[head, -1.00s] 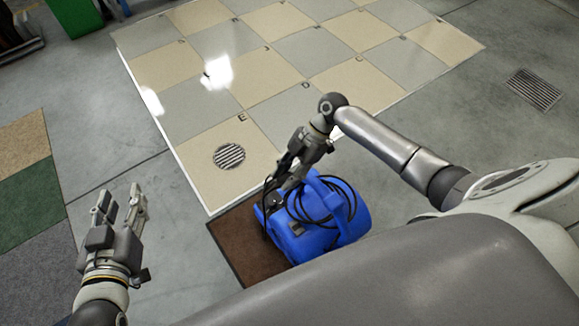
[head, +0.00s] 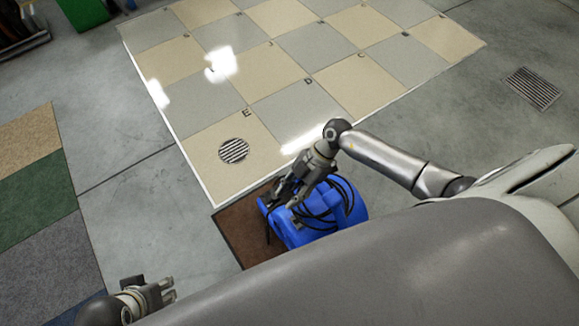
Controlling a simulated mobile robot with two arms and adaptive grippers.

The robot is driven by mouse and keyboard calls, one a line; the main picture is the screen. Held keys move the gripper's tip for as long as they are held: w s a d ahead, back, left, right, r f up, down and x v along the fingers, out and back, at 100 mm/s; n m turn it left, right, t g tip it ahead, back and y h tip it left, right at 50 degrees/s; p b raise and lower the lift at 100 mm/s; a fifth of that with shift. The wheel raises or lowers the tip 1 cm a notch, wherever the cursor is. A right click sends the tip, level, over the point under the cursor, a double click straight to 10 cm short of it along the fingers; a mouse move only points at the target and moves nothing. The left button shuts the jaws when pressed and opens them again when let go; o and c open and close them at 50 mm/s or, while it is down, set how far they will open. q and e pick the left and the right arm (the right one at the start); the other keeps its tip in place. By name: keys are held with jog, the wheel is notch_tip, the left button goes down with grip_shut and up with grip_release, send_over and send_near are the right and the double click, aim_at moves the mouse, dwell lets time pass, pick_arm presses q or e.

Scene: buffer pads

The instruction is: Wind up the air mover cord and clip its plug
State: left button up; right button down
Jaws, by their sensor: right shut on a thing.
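The blue air mover (head: 285,236) sits on a brown mat at lower centre. Its black cord (head: 322,203) lies in several loops around its top and handle, and a length hangs down its left side. My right gripper (head: 287,203) reaches down over the air mover's top left and is shut on the cord there. The plug cannot be made out; the fingers and dark loops hide that spot. My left gripper (head: 170,290) is low at the left, apart from the air mover, empty, with its fingers open and pointing right.
The brown mat (head: 236,240) borders a raised floor of beige and grey tiles (head: 290,108) with letters and a round vent (head: 233,150). Carpet samples (head: 40,190) lie at the left. A floor grate (head: 533,87) is at the right. Concrete between carpet and mat is clear.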

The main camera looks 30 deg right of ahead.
pick_arm(q)
jog(key=s+p+x, duration=0.1)
jog(key=p+x, duration=0.1)
jog(key=x, duration=0.7)
jog(key=shift+s+f+g, duration=0.3)
jog(key=shift+f, duration=0.1)
pick_arm(e)
jog(key=s, duration=0.3)
jog(key=shift+s, duration=0.35)
pick_arm(q)
jog(key=shift+d, duration=0.1)
